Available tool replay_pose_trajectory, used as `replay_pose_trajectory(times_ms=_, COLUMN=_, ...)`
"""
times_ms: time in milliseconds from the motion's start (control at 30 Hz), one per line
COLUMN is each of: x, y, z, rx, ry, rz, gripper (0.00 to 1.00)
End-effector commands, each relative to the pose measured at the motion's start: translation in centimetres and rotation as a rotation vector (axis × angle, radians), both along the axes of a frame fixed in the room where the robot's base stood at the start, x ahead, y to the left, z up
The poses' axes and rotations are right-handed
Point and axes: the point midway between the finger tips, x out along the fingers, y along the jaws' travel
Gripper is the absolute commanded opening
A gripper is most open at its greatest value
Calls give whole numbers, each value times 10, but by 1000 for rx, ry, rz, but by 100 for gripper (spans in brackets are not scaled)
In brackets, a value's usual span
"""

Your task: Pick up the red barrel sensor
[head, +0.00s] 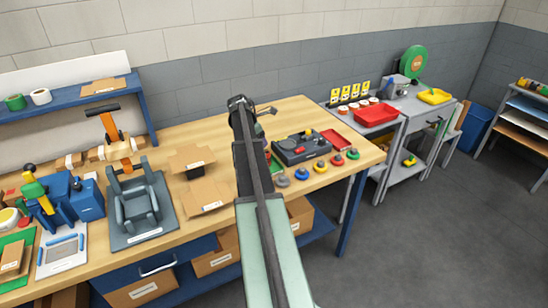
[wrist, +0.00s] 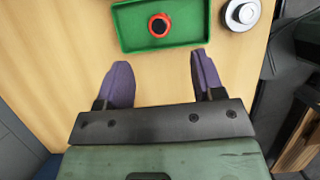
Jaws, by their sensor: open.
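In the wrist view a small round red piece with a dark round centre (wrist: 160,25), which looks like the red barrel sensor, sits in a shallow green tray (wrist: 132,40). My gripper (wrist: 164,72) is open and empty, its two purple fingers apart. The fingers point toward the tray's near edge, and the red piece lies beyond the tips, roughly in line with the gap. In the head view my arm hides the gripper and most of the green tray (head: 278,166). Another red round piece (head: 336,160) stands in a row along the bench edge.
A grey round piece (wrist: 241,13) lies right of the tray. Cardboard boxes (head: 192,160) lie left of my arm.

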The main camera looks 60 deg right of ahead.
Motion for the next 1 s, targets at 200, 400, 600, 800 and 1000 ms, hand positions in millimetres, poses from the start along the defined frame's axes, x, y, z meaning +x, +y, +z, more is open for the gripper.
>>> replay_pose_trajectory(times_ms=200, x=-3, y=-6, z=-19, rx=1, ry=2, rz=2, gripper=62)
replay_pose_trajectory(times_ms=400, x=-9, y=-19, z=-56, rx=1, ry=0, rz=1, gripper=62)
replay_pose_trajectory(times_ms=600, x=-10, y=-21, z=-59, rx=1, ry=0, rz=1, gripper=62)
replay_pose_trajectory(times_ms=800, x=-14, y=-33, z=-98, rx=1, ry=1, rz=1, gripper=62)
replay_pose_trajectory(times_ms=1000, x=-17, y=-37, z=-101, rx=1, ry=1, rz=1, gripper=62)
